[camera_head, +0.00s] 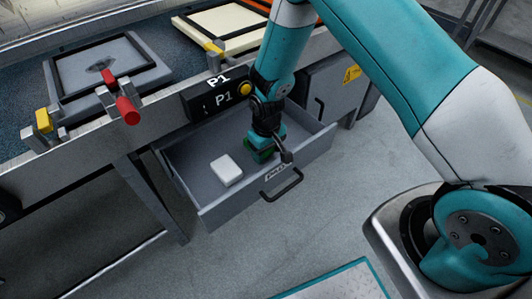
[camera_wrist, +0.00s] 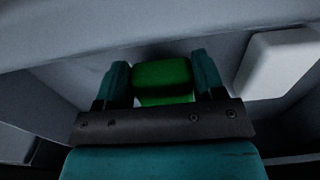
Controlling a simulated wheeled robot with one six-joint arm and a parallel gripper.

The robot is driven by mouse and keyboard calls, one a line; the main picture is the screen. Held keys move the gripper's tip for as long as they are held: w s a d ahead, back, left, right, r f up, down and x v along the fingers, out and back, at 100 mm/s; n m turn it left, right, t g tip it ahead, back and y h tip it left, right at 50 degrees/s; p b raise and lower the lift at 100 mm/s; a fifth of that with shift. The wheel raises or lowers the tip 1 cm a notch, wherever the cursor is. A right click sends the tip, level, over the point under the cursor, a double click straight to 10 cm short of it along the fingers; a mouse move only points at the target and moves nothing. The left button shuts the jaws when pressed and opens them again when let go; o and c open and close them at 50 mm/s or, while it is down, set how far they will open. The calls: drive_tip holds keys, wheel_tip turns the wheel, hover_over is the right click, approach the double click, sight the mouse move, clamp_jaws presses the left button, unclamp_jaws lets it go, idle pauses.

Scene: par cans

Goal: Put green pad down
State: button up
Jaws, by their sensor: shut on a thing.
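The green pad (camera_wrist: 162,75) is between the two fingers of my gripper (camera_wrist: 163,84) in the wrist view. My gripper is shut on it. In the head view my gripper (camera_head: 262,150) reaches down into the open drawer (camera_head: 180,165), and a bit of the green pad (camera_head: 259,155) shows under it. The pad is low in the drawer; I cannot tell whether it touches the drawer floor. A white pad (camera_head: 226,170) lies on the drawer floor to the left of my gripper, and it also shows at the right of the wrist view (camera_wrist: 280,62).
The drawer's front wall with a dark handle (camera_head: 282,185) stands close to my gripper. Above the drawer is a bench with a panel marked P1 (camera_head: 222,92), a yellow button (camera_head: 245,89) and a red clamp handle (camera_head: 128,111). The drawer's left part has free floor.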

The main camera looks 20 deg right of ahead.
drive_tip(key=shift+w+a+f, duration=0.1)
drive_tip(key=shift+w+f, duration=0.1)
drive_tip(key=shift+f, duration=0.3)
drive_tip(key=o, duration=0.9)
drive_tip(key=shift+f, duration=0.1)
